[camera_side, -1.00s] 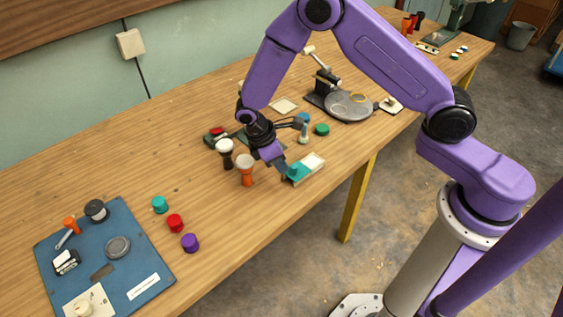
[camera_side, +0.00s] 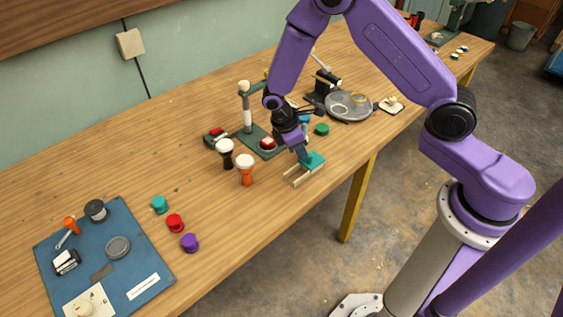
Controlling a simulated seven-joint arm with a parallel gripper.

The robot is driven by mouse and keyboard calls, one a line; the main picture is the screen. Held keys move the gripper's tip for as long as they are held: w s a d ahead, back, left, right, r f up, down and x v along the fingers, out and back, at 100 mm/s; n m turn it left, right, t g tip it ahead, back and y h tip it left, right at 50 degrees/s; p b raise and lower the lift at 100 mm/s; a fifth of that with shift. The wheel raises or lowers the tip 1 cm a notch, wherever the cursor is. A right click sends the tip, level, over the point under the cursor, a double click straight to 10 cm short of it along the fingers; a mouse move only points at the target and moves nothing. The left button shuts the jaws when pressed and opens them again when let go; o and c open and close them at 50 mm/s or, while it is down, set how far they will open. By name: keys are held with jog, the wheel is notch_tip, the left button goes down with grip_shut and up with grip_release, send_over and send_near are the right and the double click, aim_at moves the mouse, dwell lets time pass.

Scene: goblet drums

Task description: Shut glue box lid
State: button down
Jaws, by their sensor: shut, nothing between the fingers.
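The glue box (camera_side: 293,177) sits near the front edge of the table, to the right of the orange goblet drum. Its teal lid (camera_side: 315,160) lies at the box's right end, and two pale rails stick out to the left of it. No white interior shows now. My gripper (camera_side: 303,156) is shut and empty, pointing down at the lid's left side. It looks to be touching or very close to the lid; I cannot tell which. My wrist hides part of the area behind it.
An orange goblet drum (camera_side: 246,170) and a dark one (camera_side: 226,153) stand left of the box. A green stand (camera_side: 247,118) with a red-topped piece is behind. A round metal plate (camera_side: 350,105) lies further back. A blue board (camera_side: 135,255) is at front left.

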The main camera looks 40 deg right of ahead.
jog(key=a, duration=0.1)
jog(key=w+a, duration=0.2)
jog(key=a, duration=0.1)
jog(key=s+a+r+t, duration=0.1)
jog(key=s+a+r, duration=0.1)
jog(key=r, duration=0.5)
jog(key=s+a+r, duration=0.2)
jog(key=r, duration=0.5)
jog(key=s+d+r+y, duration=0.2)
jog(key=s+d+r, duration=0.1)
jog(key=s, duration=0.9)
jog(key=s+d+r+t+y, duration=0.1)
jog(key=s+d+r, duration=0.3)
jog(key=s, duration=0.8)
jog(key=shift+s+d+y, duration=0.2)
jog(key=shift+s+y, duration=0.1)
jog(key=shift+y, duration=0.3)
